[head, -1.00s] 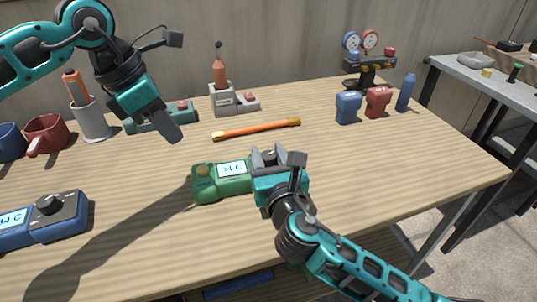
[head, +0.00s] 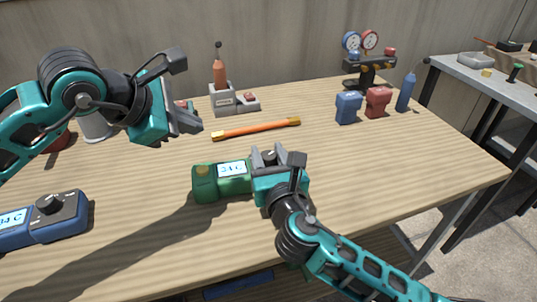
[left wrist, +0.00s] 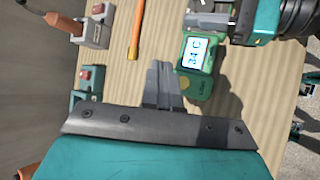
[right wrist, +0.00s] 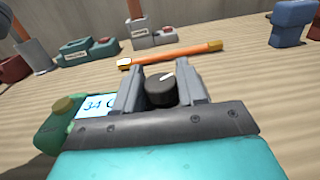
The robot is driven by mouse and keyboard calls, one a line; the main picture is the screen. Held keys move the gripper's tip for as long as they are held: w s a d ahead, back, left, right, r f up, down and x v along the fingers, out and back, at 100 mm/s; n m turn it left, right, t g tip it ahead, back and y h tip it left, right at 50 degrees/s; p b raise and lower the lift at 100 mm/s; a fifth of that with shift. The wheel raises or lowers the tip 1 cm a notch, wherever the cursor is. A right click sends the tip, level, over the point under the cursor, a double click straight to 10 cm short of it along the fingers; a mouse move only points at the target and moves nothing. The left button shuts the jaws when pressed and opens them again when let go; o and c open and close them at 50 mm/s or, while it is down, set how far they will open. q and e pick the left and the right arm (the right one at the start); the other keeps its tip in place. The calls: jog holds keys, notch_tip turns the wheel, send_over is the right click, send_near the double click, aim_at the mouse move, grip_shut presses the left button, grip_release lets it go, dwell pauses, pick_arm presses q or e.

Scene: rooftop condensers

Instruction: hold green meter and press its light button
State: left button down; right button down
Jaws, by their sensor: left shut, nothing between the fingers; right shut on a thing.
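The green meter (head: 222,182) lies on the wooden table in the head view, its screen reading 34 C. Its yellow-green round button (head: 202,170) is at its left end; the meter's button end also shows in the left wrist view (left wrist: 198,84). My right gripper (head: 268,158) is shut on the meter's right end, with the black knob (right wrist: 160,90) between its fingers in the right wrist view. My left gripper (head: 195,122) is shut and empty, above the table, behind and left of the meter, apart from it.
A blue meter (head: 45,220) lies at the left front. An orange rod (head: 256,129) lies behind the green meter. A soldering-iron-like tool in a grey stand (head: 222,98), blue (head: 348,107) and red (head: 377,102) pouches and a gauge set (head: 368,62) stand at the back.

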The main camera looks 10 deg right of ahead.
aim_at(199, 172)
pick_arm(q)
jog(key=shift+f, duration=3.75)
jog(key=shift+f, duration=0.1)
jog(key=shift+f, duration=0.4)
jog(key=shift+r, duration=0.5)
jog(key=shift+r, duration=3.05)
